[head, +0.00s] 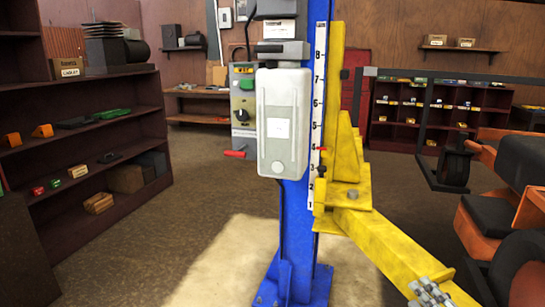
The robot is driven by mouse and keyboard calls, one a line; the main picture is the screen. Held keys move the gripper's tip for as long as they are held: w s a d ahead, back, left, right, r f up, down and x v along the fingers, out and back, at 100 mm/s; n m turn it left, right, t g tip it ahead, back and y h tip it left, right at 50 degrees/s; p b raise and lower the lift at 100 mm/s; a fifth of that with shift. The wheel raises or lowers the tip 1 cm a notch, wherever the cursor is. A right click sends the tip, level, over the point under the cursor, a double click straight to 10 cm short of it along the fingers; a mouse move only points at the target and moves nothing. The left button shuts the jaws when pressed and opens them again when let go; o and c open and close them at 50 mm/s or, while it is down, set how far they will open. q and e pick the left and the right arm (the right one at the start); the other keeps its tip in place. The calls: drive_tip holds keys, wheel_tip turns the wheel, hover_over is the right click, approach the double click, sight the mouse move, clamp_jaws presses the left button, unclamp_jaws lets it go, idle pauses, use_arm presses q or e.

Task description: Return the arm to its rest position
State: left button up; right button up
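What looks like my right gripper (430,293) shows as a grey jointed shape at the bottom edge, right of centre. It lies over the yellow lift arm (385,248), and whether it touches the arm is unclear. Its fingertips cannot be made out, so its opening is unclear. My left gripper is not in view. The blue lift column (296,232) stands upright in the middle, with a yellow carriage (345,160) on its right side. A white number scale (319,100) runs along the column, with a small red mark near 4.
An orange and black mower (510,200) stands close at the right. Shelves (85,180) line the left. Open floor (200,190) lies between.

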drive_tip(key=s+f+m+g+h, duration=0.65)
drive_tip(key=s+f+m, duration=0.55)
drive_tip(key=m, duration=0.4)
drive_tip(key=s+a+f+m+g+y, duration=0.2)
drive_tip(key=s+a+f+g, duration=0.15)
drive_tip(key=s+a, duration=0.3)
drive_tip(key=s+a+f+m+g+y, duration=0.2)
drive_tip(key=s+a+f+m+g, duration=0.1)
drive_tip(key=s+a+f, duration=0.4)
wheel_tip(320, 180, down, 23)
drive_tip(key=s+d+g+p, duration=0.1)
drive_tip(key=s+g, duration=0.1)
drive_tip(key=s+d+f+g+p, duration=0.1)
drive_tip(key=s+d+f, duration=0.2)
drive_tip(key=s+f, duration=1.2)
drive_tip(key=shift+s+d+f+n+h, duration=0.2)
drive_tip(key=shift+s+n+h, duration=0.25)
drive_tip(key=shift+s, duration=0.65)
